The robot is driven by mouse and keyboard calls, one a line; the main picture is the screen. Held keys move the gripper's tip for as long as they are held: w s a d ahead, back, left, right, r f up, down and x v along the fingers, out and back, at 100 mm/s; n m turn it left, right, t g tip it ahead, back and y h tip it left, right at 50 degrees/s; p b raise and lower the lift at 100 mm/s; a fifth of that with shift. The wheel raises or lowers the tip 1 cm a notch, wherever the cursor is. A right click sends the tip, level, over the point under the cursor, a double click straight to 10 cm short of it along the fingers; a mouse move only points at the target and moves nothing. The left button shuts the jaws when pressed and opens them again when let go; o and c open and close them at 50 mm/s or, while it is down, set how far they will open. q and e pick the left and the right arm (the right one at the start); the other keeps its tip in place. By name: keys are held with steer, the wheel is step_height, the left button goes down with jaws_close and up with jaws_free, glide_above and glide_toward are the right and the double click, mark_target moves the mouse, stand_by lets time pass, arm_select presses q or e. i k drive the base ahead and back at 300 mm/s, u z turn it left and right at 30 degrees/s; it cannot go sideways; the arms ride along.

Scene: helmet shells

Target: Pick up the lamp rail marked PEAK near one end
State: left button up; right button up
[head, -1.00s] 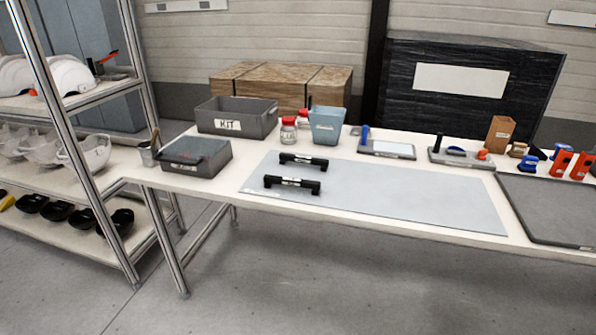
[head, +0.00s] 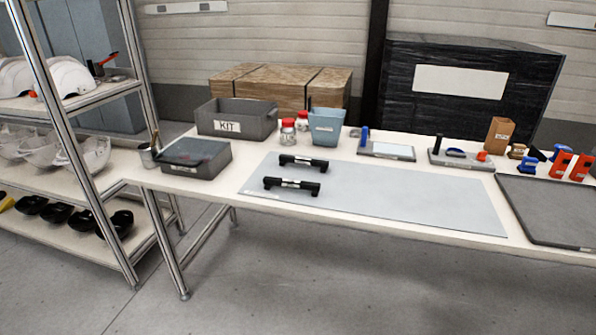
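Two black lamp rails lie on a pale grey mat (head: 400,195) on the white table. The rear rail (head: 303,162) and the front rail (head: 291,186) are bar-shaped with thicker ends, and each carries a small white label. The labels are too small to read, so I cannot tell which one is marked PEAK. Both rails lie roughly parallel, near the left end of the mat, apart from each other. Neither of my grippers is in view.
A grey KIT bin (head: 236,120), a lidded grey box (head: 196,158), red-capped jars (head: 288,132) and a blue bin (head: 326,126) stand behind and left. A dark tray (head: 550,210) lies right. A shelf rack (head: 75,130) with helmet shells stands left. The mat's right part is clear.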

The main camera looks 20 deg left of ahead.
mark_target(284, 159)
steer(key=z, duration=0.15)
steer(key=i, duration=1.55)
steer(key=u, duration=0.8)
